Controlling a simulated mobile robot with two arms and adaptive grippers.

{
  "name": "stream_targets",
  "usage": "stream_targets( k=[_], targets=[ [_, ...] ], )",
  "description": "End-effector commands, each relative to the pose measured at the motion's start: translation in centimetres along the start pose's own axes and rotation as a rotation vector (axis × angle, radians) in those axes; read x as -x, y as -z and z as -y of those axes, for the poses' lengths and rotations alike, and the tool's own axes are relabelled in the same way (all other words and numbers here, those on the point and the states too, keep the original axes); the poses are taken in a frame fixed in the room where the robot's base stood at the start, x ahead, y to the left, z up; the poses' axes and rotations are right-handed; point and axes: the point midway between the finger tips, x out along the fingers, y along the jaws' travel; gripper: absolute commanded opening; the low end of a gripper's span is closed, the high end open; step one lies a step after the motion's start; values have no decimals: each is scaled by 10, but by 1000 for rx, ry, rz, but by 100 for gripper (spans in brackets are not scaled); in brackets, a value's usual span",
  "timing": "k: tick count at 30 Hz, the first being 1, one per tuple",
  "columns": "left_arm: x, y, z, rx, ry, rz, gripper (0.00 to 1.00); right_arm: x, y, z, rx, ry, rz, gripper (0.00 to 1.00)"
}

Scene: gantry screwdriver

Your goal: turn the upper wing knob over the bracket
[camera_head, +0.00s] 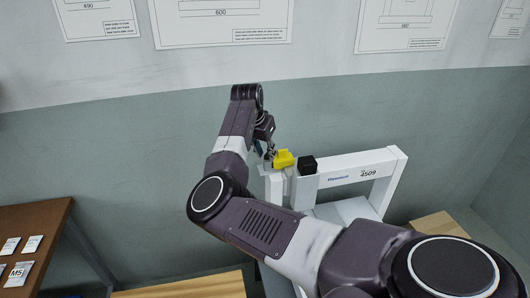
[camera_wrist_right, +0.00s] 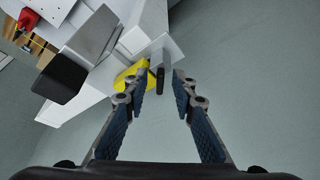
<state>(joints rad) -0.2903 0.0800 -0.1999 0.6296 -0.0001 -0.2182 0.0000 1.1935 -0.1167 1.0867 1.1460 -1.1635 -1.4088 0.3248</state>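My right gripper (camera_head: 268,148) reaches the top left corner of the white gantry frame, beside a yellow part (camera_head: 284,158). In the right wrist view the gripper (camera_wrist_right: 161,78) is open, its two blue-padded fingers apart. A small dark upright piece (camera_wrist_right: 160,79), which looks like the wing knob, shows between the fingertips with a gap on each side. A white plate (camera_wrist_right: 160,46) and the yellow part (camera_wrist_right: 127,76) lie just beyond it; I cannot tell which is the bracket. My left gripper is not in view.
The white gantry frame (camera_head: 390,180) marked 4509 extends right, with a black block (camera_head: 308,166) on its top near the gripper. In the right wrist view a red part (camera_wrist_right: 27,19) shows at upper left. A brown table (camera_head: 40,225) with cards stands at left.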

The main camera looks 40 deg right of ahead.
Motion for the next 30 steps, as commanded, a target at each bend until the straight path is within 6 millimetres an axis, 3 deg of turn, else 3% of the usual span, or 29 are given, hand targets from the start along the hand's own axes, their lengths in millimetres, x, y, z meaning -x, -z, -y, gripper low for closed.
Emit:
stream_targets(
  k=[1,6,20,30],
  targets=[
    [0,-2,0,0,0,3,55,0,0,0,0,0,0,18],
    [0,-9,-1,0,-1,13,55,0,0,0,0,0,0,0],
    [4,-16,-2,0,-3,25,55,1,0,1,-37,-18,0,0],
    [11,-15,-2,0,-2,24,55,0,2,5,-245,-107,-2,0]
  ],
)
